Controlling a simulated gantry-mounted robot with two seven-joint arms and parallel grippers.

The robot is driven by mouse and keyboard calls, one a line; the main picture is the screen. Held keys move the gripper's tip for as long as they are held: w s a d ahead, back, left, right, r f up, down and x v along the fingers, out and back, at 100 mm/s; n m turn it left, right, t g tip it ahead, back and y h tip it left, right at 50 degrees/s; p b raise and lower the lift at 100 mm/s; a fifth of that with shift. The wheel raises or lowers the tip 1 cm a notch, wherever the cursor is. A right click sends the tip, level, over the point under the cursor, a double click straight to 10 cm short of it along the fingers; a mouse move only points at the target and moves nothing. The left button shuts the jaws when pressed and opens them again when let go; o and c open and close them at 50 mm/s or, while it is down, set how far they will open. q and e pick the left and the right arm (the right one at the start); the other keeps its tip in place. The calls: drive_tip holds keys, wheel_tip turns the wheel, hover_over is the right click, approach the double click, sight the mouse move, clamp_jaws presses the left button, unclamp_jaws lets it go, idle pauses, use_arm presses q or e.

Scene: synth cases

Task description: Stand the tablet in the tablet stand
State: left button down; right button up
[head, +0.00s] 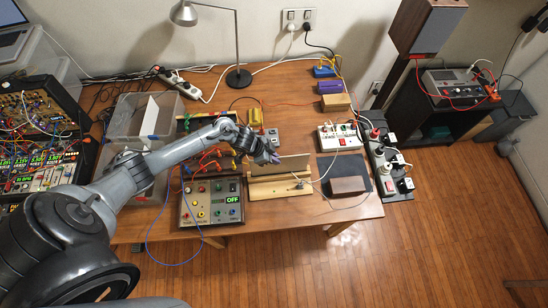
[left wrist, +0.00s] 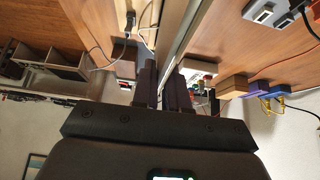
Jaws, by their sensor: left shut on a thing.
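The tablet (head: 294,166) is a thin tan panel seen standing near upright at the wooden tablet stand (head: 280,188), near the table's front edge. My left gripper (head: 272,157) is at the tablet's upper left edge. In the left wrist view, the dark fingers (left wrist: 166,88) are shut on the thin panel, seen nearly edge-on (left wrist: 184,36). The light wooden stand (left wrist: 150,14) runs close beside it there. The tablet's lower edge is hidden, so I cannot tell whether it sits in the slot. My right gripper is not in view.
A control box (head: 212,202) with a green "OFF" display stands just left of the stand. A brown block (head: 347,186) lies on a dark mat to the right. Cables cross the table near the stand.

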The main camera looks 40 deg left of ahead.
use_arm(q)
drive_tip(key=shift+f+b, duration=0.6)
drive_tip(key=shift+f, duration=0.3)
drive_tip(key=c, duration=1.1)
unclamp_jaws()
drive_tip(key=p+v, duration=0.1)
drive_tip(key=v, duration=0.9)
drive_tip(key=shift+s+a+r, duration=0.1)
drive_tip(key=shift+s+r, duration=0.05)
drive_tip(key=shift+r, duration=0.25)
drive_tip(key=shift+s, duration=0.1)
